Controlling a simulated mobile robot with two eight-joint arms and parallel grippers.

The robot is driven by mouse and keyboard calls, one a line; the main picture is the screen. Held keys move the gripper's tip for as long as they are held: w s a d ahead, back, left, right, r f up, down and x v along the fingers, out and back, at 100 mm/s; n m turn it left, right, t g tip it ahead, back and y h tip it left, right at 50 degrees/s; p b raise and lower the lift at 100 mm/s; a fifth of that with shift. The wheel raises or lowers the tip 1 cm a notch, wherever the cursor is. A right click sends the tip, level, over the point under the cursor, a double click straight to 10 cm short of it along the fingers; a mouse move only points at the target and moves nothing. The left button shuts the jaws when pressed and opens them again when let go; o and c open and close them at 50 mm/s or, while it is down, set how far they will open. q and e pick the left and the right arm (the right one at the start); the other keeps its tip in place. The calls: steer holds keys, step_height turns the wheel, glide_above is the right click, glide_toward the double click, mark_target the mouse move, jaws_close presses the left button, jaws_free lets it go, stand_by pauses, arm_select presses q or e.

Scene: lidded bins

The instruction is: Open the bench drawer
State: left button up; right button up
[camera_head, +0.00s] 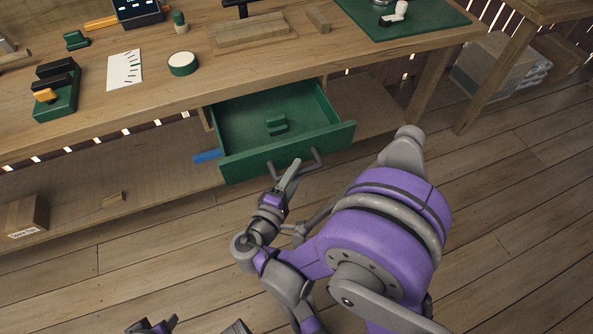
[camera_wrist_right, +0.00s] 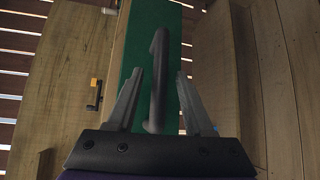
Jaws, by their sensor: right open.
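The bench drawer (camera_head: 240,160) is green and stands pulled out from under the bench top. My right gripper (camera_head: 291,172) is at the left part of the handle. In the right wrist view, its two fingers are apart, with the dark handle (camera_wrist_right: 157,85) between them and a gap visible on each side. My left gripper (camera_head: 152,326) shows only partly at the bottom edge, and its jaws are not clear.
The wooden bench top (camera_head: 225,82) holds a green tape roll (camera_head: 183,63), a white sheet (camera_head: 124,70), a green holder (camera_head: 57,92) and a green mat (camera_head: 435,14). A cardboard box (camera_head: 27,215) sits on the lower shelf. A blue item (camera_head: 206,156) is beside the drawer. Floor is clear at right.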

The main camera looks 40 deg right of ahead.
steer(key=p+v, duration=0.1)
steer(key=v, duration=0.9)
steer(key=shift+d+f, duration=0.1)
steer(key=shift+d, duration=0.05)
